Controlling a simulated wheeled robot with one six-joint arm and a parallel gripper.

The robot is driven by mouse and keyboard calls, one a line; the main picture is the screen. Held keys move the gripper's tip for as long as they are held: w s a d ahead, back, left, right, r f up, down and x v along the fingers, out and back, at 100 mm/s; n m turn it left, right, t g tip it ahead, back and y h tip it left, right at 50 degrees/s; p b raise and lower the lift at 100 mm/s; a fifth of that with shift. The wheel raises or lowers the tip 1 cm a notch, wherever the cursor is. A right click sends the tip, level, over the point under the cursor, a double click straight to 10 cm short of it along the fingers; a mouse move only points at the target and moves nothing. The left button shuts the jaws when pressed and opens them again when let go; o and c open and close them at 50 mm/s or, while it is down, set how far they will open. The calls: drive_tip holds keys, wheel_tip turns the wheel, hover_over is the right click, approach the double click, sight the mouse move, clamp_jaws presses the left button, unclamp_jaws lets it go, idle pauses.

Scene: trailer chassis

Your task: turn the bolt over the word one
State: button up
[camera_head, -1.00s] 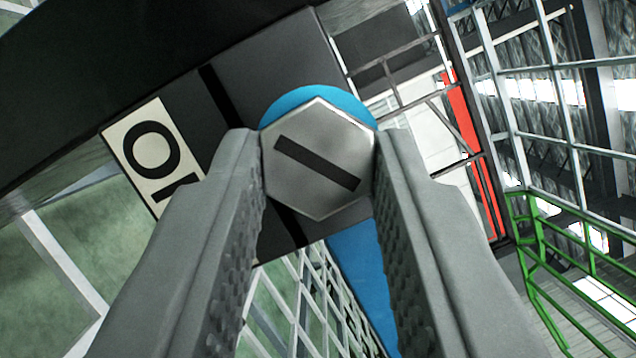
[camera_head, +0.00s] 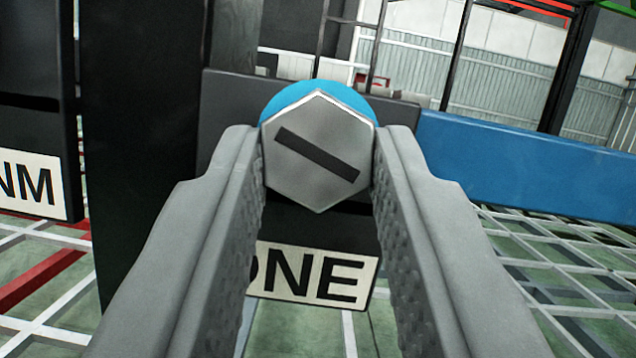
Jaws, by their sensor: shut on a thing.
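A grey hexagonal bolt head (camera_head: 318,165) with a dark slanted bar on its face sits in the middle of the camera view. A blue round part (camera_head: 308,92) shows behind its upper edge. My gripper (camera_head: 318,170) is shut on the bolt head, one finger against its left side and one against its right. The white label reading ONE (camera_head: 318,275) is just below the bolt, on a dark plate. My left finger hides part of its first letter.
Another white label (camera_head: 30,187) ending in NM is at the far left on a dark block. A black upright post (camera_head: 140,120) stands left of the bolt. A blue beam (camera_head: 530,170) runs to the right. A pale grid and green floor lie below.

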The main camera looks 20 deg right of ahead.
drive_tip(key=m+h, duration=0.2)
drive_tip(key=m, duration=0.1)
drive_tip(key=m+g+h, duration=0.1)
drive_tip(key=m, duration=0.1)
drive_tip(key=shift+a, duration=0.25)
drive_tip(key=shift+w+a+r+m+g+h, duration=0.1)
drive_tip(key=shift+m+g+h, duration=0.4)
drive_tip(key=shift+m, duration=1)
drive_tip(key=shift+m+g+h, duration=0.3)
drive_tip(key=shift+m+h, duration=0.3)
drive_tip(key=shift+m, duration=1.2)
drive_tip(key=o, duration=1)
drive_tip(key=v, duration=1.7)
drive_tip(key=shift+a, duration=0.2)
